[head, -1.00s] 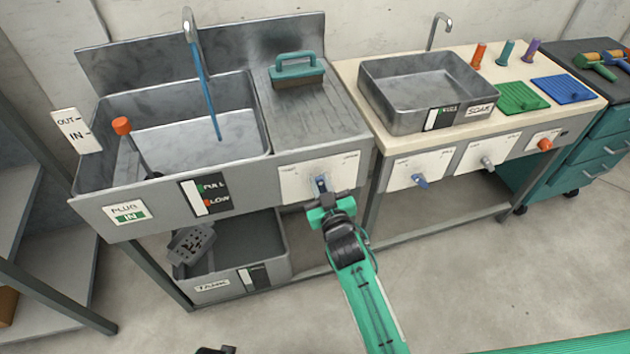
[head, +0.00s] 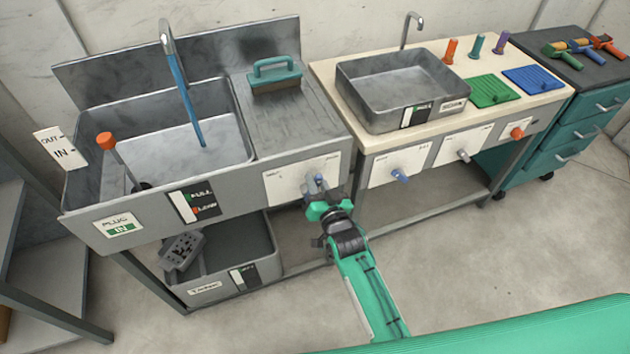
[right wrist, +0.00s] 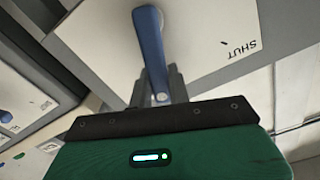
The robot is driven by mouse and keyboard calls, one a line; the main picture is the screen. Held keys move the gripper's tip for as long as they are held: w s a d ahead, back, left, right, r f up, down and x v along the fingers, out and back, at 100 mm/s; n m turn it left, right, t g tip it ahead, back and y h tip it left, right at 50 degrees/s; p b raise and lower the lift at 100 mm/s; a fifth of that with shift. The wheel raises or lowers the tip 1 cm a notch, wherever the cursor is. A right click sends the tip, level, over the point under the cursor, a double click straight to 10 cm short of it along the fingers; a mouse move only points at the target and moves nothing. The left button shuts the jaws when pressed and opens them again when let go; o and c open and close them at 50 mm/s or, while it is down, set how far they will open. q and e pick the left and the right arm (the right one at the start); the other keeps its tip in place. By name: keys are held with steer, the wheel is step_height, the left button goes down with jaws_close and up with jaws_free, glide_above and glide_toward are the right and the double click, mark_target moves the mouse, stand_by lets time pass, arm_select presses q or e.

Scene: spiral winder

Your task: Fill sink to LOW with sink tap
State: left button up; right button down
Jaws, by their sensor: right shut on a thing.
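The large grey sink (head: 240,158) is at the left in the head view. A blue stream of water (head: 188,105) runs into it from the sink tap's spout (head: 166,38). The level gauge (head: 193,205) on its front has FULL and LOW marks; I cannot read the level clearly. The plug handle (head: 118,158) has an orange knob, and the plug label (head: 118,226) reads IN. My right gripper (head: 319,192) is shut on the blue tap handle (right wrist: 149,40) at the white dial plate (head: 285,184). My left gripper is not in view.
A second bench with a smaller basin (head: 412,114) stands to the right, with its own blue handle (head: 399,175). A grey tub (head: 268,268) sits under the sink. A brush (head: 275,78) lies on the drainboard. Floor in front is open.

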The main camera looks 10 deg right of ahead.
stand_by(0.3)
steer(key=c, duration=1.3)
jaws_free()
steer(key=shift+s, duration=0.1)
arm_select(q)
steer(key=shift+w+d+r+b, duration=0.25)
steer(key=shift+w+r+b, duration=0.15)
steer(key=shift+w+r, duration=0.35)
arm_select(e)
steer(key=shift+v, duration=6.8)
